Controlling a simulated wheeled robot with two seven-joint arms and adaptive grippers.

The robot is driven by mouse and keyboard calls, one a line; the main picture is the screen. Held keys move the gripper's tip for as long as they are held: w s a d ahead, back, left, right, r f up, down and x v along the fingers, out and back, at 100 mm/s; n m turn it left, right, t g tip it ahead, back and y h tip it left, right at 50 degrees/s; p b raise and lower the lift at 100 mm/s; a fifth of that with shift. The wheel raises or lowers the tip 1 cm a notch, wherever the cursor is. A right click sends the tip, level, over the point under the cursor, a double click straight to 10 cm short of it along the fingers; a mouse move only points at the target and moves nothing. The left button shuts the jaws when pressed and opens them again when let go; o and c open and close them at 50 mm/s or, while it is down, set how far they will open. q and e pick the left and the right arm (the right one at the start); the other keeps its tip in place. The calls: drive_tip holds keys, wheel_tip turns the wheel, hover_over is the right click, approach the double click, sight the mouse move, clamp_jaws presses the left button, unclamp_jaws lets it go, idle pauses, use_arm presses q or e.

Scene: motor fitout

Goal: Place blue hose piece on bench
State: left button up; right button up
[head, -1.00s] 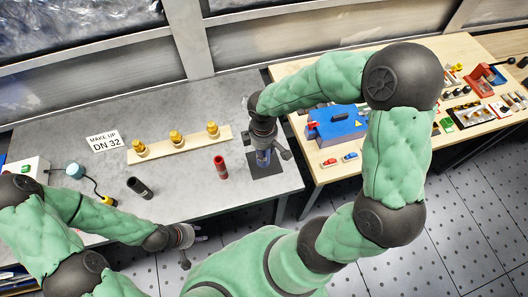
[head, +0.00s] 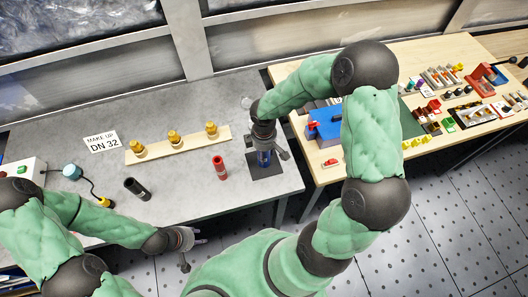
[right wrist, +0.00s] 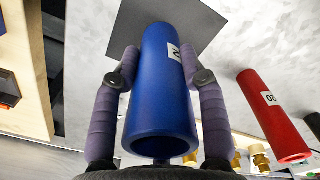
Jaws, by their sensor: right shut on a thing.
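The blue hose piece (right wrist: 160,95) is a thick tube with a white label, held between the two purple fingers of my right gripper (right wrist: 158,65). In the head view my right gripper (head: 264,148) and the blue hose piece (head: 264,159) are above a dark grey square mat (head: 279,171) on the grey bench (head: 70,137). The hose looks roughly upright. Whether its lower end touches the mat is hidden. My left gripper (head: 199,241) hangs near the bench's front edge, away from the hose; its finger opening is too small to tell.
A red hose piece (head: 219,167) stands left of the mat, and a black one (head: 137,189) farther left. A wooden strip (head: 190,146) with brass fittings lies behind them. A wooden table (head: 325,175) with a blue toolbox and several parts is at right.

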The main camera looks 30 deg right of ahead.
drive_tip(key=shift+f, duration=0.1)
drive_tip(key=shift+f, duration=0.15)
drive_tip(key=o, duration=1.3)
drive_tip(key=shift+c, duration=0.2)
drive_tip(key=shift+r, duration=0.25)
wheel_tip(320, 180, up, 12)
drive_tip(key=p, duration=0.2)
